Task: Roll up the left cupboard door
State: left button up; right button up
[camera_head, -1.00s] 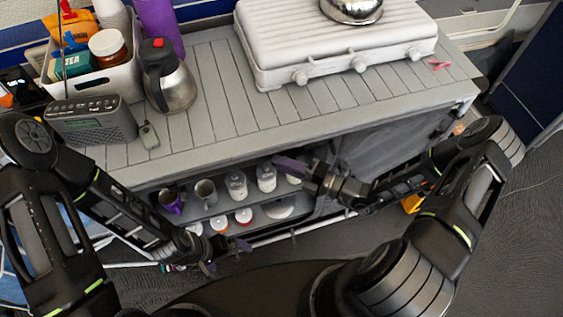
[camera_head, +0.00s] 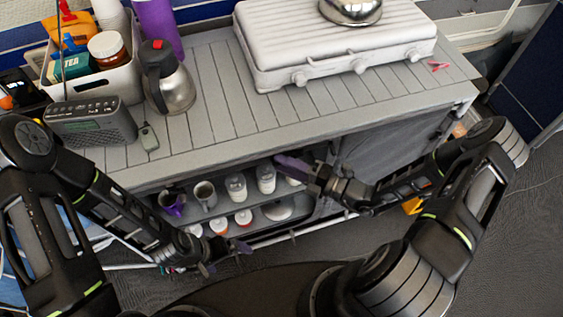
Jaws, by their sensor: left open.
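The left cupboard (camera_head: 222,206) is in the lower middle of the head view, under the grey counter. Its front is uncovered where I see it, and its shelves show. I cannot make out its door as a separate panel; a pale rod (camera_head: 292,234) runs along the bottom front. My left gripper (camera_head: 226,257) is open and empty, low in front of the cupboard's lower left part. My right gripper (camera_head: 292,164) is at the upper right of the opening, just below the counter edge. Its fingers overlap the shelf items, and their gap is unclear.
Mugs (camera_head: 204,193) and several jars (camera_head: 236,186) stand on the shelves. The right cupboard's grey front (camera_head: 385,150) is closed. On the counter (camera_head: 225,110) are a flask (camera_head: 172,85), a radio (camera_head: 92,125), a filled bin (camera_head: 130,78) and a white stove (camera_head: 335,50).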

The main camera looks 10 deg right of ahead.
jog(key=b+v, duration=0.1)
jog(key=v, duration=0.5)
jog(key=shift+s+d, duration=0.25)
jog(key=shift+d, duration=0.05)
